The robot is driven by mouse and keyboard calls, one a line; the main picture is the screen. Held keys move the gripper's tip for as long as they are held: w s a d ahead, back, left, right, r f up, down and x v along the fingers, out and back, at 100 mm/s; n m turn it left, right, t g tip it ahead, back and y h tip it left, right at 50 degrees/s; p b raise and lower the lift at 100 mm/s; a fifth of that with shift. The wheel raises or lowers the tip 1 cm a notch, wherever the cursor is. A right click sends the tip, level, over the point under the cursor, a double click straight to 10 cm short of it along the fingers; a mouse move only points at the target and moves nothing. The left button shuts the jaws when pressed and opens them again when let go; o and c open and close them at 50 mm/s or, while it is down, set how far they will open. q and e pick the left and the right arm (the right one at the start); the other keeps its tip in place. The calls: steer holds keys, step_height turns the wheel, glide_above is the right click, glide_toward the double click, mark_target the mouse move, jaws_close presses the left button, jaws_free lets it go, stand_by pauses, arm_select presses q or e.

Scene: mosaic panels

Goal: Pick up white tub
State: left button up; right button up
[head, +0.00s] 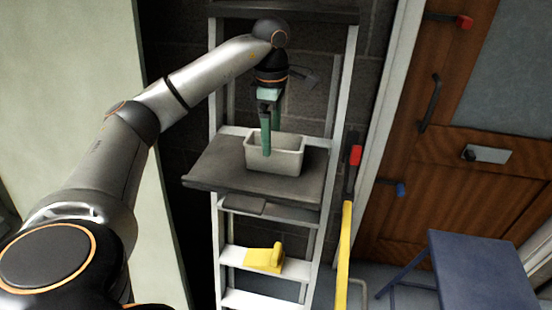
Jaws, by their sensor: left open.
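The white tub (288,160) is a small open rectangular bin, upright on the grey platform (225,176) of a stepladder. My left gripper (267,148) comes down from above with green fingers. It is open. One finger overlaps the tub's left part in the picture, in front of or inside its opening; I cannot tell whether it touches. The other finger is mostly hidden. My right gripper is not in view.
The stepladder (346,75) has rails on both sides of the tub. A yellow object (265,258) lies on a lower step. A yellow pole (344,250) stands at right, near a wooden door (420,170) and a blue table (480,270).

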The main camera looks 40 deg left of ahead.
mark_target(275, 152)
arm_select(q)
steer(key=shift+w+d+f, duration=0.1)
steer(key=shift+w+f, duration=0.05)
steer(key=shift+f, duration=1.35)
steer(key=shift+w+d+f, duration=0.1)
steer(key=shift+w+f, duration=0.05)
steer(key=shift+f, duration=1.3)
steer(key=c, duration=1.2)
steer(key=shift+r, duration=0.1)
steer(key=shift+c, duration=0.2)
steer(key=shift+r, duration=0.1)
